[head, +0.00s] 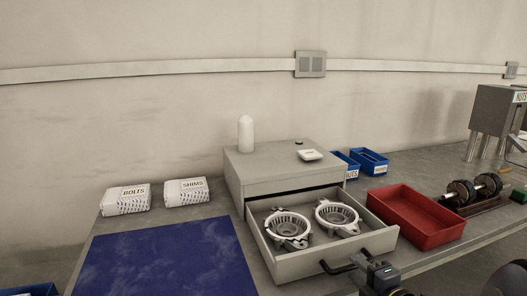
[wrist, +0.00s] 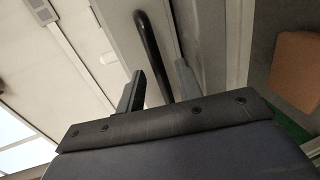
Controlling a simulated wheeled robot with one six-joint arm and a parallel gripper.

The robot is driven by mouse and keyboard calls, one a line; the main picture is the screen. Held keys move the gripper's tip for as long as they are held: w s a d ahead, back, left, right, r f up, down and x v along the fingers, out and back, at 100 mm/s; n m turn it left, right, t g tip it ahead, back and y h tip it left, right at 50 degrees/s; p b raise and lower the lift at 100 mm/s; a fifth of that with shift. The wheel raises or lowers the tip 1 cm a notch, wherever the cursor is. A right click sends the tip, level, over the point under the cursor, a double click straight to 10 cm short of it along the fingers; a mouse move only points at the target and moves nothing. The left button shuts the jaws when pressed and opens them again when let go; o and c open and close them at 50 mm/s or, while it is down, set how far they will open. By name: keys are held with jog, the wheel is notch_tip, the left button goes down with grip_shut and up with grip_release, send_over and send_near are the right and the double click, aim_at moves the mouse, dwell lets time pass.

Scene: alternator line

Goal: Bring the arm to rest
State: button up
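My gripper (head: 360,263) is at the front of the pulled-out drawer (head: 283,266), by its black handle (head: 335,268). In the wrist view, the two fingers of my gripper (wrist: 160,70) stand apart. The dark handle bar (wrist: 150,42) shows in the gap between them, with space beside it. I cannot tell whether either finger touches the bar. The drawer holds two round metal alternator housings (head: 288,226) (head: 337,216).
The grey cabinet (head: 265,165) carries a white bottle (head: 246,134). A red tray (head: 415,217) lies right of the drawer, near my arm. Blue bins (head: 370,161) stand behind. A blue mat (head: 165,258) and white bags (head: 126,200) are at left.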

jog(key=shift+p+v, duration=0.7)
jog(key=shift+v, duration=4.6)
jog(key=b+x, duration=0.1)
jog(key=x, duration=1.1)
jog(key=shift+r, duration=0.15)
jog(key=shift+w+a, duration=0.15)
jog(key=shift+w, duration=0.3)
jog(key=shift+s+r, duration=0.1)
